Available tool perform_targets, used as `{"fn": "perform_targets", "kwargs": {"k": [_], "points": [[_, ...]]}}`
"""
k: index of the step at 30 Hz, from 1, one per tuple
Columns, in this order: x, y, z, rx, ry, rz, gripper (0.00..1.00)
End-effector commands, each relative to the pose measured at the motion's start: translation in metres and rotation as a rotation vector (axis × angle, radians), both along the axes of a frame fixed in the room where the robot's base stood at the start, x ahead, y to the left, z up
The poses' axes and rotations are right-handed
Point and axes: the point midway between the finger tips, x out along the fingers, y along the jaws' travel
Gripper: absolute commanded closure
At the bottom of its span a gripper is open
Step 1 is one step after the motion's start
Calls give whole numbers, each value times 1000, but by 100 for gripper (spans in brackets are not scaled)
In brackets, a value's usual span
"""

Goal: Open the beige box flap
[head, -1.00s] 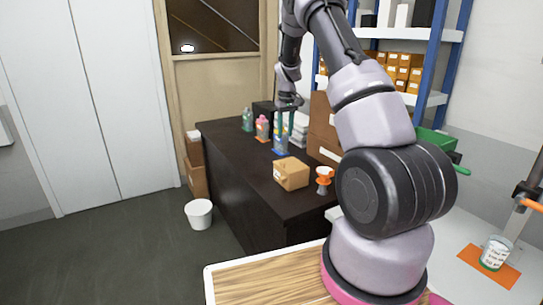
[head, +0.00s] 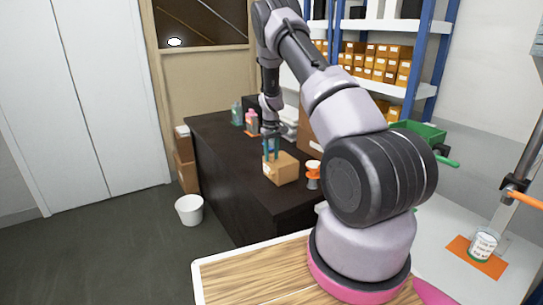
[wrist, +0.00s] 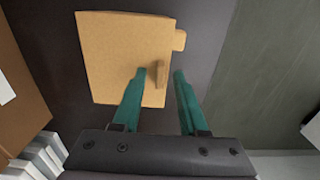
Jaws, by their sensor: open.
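The beige box (head: 284,170) sits on the near part of the dark counter, with a white label on its side. In the wrist view its top (wrist: 115,45) fills the upper left, with a small raised tab (wrist: 158,75) on it and another tab at its right edge (wrist: 180,40). My gripper (head: 271,160) is at the box's left side in the head view. In the wrist view my gripper (wrist: 160,75) is open, its left teal finger over the box and its right finger past the box's edge. The raised tab lies between the fingers. I cannot tell whether they touch it.
The dark counter (head: 222,150) also holds an orange and grey item (head: 313,173) right of the box and bottles (head: 251,122) behind. A larger brown carton (wrist: 18,115) stands at the wrist view's left. A white bucket (head: 189,209) is on the floor.

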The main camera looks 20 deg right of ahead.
Motion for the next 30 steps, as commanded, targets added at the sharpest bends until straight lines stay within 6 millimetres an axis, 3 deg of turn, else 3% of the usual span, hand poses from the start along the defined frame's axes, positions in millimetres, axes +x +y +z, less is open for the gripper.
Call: {"fn": "perform_targets", "kwargs": {"k": [8, 12, 30], "points": [[0, 0, -2, 0, -1, 0, 57], [0, 0, -1, 0, -1, 0, 100], [0, 0, -1, 0, 0, 0, 100]]}}
